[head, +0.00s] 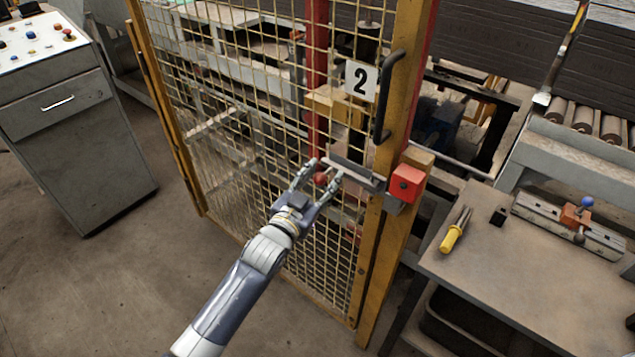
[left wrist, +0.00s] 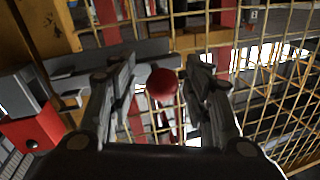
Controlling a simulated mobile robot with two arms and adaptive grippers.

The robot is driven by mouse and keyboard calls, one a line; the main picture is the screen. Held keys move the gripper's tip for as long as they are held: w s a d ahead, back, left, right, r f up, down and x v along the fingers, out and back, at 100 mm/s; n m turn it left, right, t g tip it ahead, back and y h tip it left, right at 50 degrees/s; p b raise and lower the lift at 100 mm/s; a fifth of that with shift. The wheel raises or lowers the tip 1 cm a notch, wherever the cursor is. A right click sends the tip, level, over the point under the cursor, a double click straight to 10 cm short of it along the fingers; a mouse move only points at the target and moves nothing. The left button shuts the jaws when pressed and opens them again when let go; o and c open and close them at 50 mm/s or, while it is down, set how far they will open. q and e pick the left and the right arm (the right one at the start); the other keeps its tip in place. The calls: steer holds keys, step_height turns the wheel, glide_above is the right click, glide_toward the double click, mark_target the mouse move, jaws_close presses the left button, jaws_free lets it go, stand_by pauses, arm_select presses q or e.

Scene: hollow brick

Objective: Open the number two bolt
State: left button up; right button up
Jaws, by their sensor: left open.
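The bolt (head: 354,172) is a grey bar on the yellow mesh gate (head: 250,110), below a white plate marked 2 (head: 360,81). Its red ball knob (head: 321,179) sits at the bar's left end. My left gripper (head: 323,168) is open, with one finger on either side of the knob. In the left wrist view the red knob (left wrist: 162,84) shows between the two open fingers (left wrist: 165,80). I cannot tell if either finger touches it. A red block (head: 407,183) is on the gate post at the bar's right end. My right gripper is not in view.
A black vertical handle (head: 388,97) is on the gate's right frame. A grey control cabinet (head: 75,120) stands at the left. A workbench (head: 500,270) at the right holds a yellow-handled tool (head: 455,232) and a clamp fixture (head: 570,222). The floor before the gate is clear.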

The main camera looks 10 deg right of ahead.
arm_select(q)
steer(key=v, duration=1.2)
